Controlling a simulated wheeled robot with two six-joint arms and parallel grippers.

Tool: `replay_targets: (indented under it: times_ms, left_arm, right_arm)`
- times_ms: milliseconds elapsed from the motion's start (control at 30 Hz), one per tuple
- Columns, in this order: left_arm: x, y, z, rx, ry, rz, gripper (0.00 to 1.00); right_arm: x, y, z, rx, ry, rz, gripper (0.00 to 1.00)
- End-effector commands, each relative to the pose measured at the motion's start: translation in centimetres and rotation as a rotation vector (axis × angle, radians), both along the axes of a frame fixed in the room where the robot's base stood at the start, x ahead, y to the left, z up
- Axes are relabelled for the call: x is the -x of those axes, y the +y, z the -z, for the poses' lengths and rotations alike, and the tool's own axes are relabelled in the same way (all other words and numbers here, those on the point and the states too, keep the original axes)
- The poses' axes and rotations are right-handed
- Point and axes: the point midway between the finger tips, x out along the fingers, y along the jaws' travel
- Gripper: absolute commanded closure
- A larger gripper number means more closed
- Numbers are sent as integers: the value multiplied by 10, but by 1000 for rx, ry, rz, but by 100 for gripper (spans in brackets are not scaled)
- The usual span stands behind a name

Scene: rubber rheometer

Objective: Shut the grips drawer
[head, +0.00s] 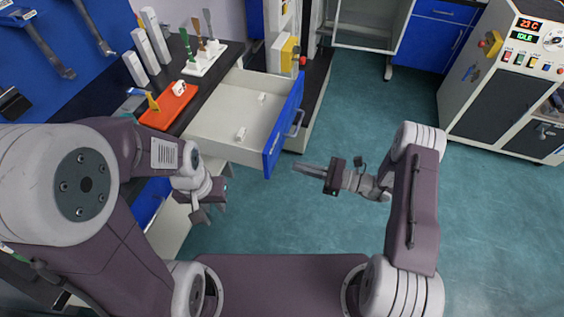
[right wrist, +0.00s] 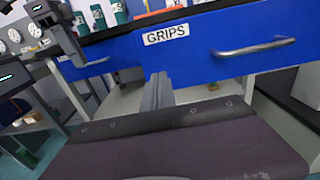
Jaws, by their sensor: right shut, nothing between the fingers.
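The grips drawer (head: 236,125) is pulled out from the bench, with small white pieces in its pale tray. Its blue front (head: 284,125) has a metal handle (head: 297,123). In the right wrist view the blue front (right wrist: 205,60) has a GRIPS label (right wrist: 165,33) and the handle (right wrist: 253,48) to the right. My right gripper (head: 296,168) is shut and empty, pointing left near the front's near end; a small gap shows. In the right wrist view its fingers (right wrist: 158,90) point at the front below the label. My left gripper (head: 207,212) hangs below the drawer's near side; its fingers are unclear.
An orange tray (head: 168,108) and a white stand of brush-like tools (head: 203,58) sit on the dark bench left of the drawer. A machine with yellow parts (head: 289,52) stands behind it. Floor (head: 340,120) to the right is clear. A control cabinet (head: 505,90) stands far right.

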Motion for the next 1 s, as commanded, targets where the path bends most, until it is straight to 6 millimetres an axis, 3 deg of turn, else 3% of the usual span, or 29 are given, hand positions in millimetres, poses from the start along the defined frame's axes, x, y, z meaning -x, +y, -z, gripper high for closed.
replay_targets:
  times_ms: [200,400,1000]
  left_arm:
    - [0,0,2,0,0,0,73]
    - [0,0,2,0,0,0,73]
    - [0,0,2,0,0,0,73]
  right_arm:
    - [-12,42,0,0,0,-5,100]
    - [-19,60,0,0,-1,-1,100]
    - [-21,64,0,0,0,-1,100]
